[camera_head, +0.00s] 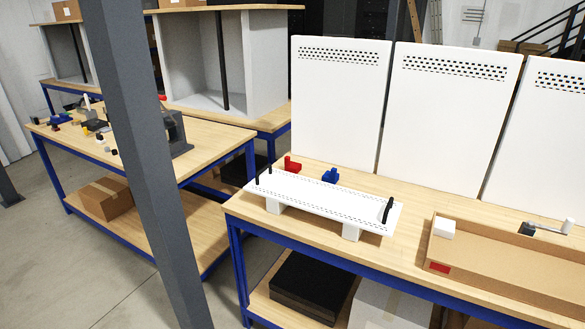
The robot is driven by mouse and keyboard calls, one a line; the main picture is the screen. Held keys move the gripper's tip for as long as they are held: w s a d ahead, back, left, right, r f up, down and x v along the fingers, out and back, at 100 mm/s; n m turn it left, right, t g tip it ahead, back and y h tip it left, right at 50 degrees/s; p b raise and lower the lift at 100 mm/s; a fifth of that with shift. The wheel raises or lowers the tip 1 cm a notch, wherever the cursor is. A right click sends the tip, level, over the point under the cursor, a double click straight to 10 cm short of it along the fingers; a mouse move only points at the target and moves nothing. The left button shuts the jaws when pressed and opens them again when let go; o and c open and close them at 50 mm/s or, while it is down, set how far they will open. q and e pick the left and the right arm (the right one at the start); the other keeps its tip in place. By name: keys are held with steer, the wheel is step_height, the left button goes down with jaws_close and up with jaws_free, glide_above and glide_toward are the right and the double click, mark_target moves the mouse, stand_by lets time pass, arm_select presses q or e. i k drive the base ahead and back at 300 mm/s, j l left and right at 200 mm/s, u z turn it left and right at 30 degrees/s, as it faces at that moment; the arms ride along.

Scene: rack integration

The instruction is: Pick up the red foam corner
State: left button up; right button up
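A small red piece (292,164), which looks like the red foam corner, sits on the wooden tabletop behind the left part of a white perforated panel. A blue piece of similar size (329,175) sits to its right. Neither of my grippers is in view, and nothing is seen touching the red piece. The panel's edge is close in front of it, and its lowest part is hard to make out.
The white panel (318,203) rests on white blocks and has black handles. Tall white perforated panels (340,100) stand behind. An open cardboard tray (500,285) with a red patch lies at right. A dark grey post (150,150) crosses the left; another workbench (205,148) stands beyond it.

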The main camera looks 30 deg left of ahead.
mark_target(290, 166)
steer(key=u, duration=0.35)
steer(key=i+j+u, duration=0.25)
steer(key=u, duration=0.2)
steer(key=i+j+u, duration=0.15)
steer(key=i+u, duration=0.25)
steer(key=i+j+u, duration=0.1)
steer(key=u, duration=0.35)
steer(key=i+l, duration=0.05)
steer(key=i, duration=0.05)
